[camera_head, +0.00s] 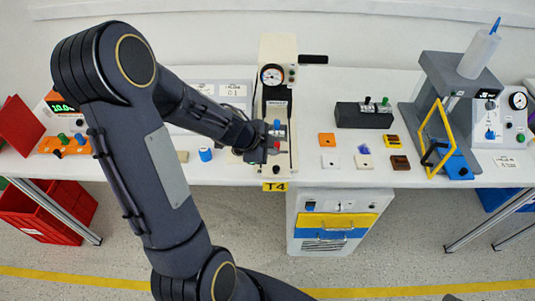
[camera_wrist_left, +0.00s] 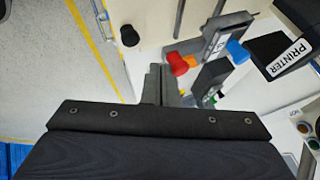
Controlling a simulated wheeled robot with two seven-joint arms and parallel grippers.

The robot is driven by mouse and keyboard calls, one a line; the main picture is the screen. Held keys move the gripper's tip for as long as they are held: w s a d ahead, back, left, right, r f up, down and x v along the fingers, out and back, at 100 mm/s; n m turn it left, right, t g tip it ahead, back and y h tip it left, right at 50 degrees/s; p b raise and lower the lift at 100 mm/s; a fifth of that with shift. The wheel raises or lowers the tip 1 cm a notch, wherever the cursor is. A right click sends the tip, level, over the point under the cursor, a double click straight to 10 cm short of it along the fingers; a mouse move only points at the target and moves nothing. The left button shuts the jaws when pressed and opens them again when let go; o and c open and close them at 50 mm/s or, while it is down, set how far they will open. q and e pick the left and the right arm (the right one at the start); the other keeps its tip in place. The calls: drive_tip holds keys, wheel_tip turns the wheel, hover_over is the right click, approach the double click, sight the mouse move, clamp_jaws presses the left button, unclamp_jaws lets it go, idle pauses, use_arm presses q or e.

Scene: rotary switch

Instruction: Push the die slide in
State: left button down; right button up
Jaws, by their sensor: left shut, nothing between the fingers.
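The beige pad printer (camera_head: 278,52) stands at the back middle of the table, with a round gauge on its front. My left gripper (camera_head: 266,154) is low at its front, fingers shut and empty. In the left wrist view the closed fingers (camera_wrist_left: 162,84) are beside a red knob (camera_wrist_left: 178,64) on a grey bar that has a blue end. A black knob (camera_wrist_left: 129,36) on the beige base is to the left of the red knob in that view. I cannot tell which of these parts is the die slide; my gripper and arm hide part of this area. My right gripper is out of view.
A grey press with a yellow frame (camera_head: 437,140) is farther right. A blue cylinder (camera_head: 205,154) is left of my gripper.

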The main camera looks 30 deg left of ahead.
sight(277, 137)
use_arm(q)
drive_tip(key=w+a+p, duration=0.1)
drive_tip(key=w, duration=0.1)
drive_tip(key=w+a+p, duration=0.1)
drive_tip(key=shift+w+a+p, duration=0.2)
drive_tip(key=shift+w+p, duration=0.2)
drive_tip(key=shift+d, duration=0.1)
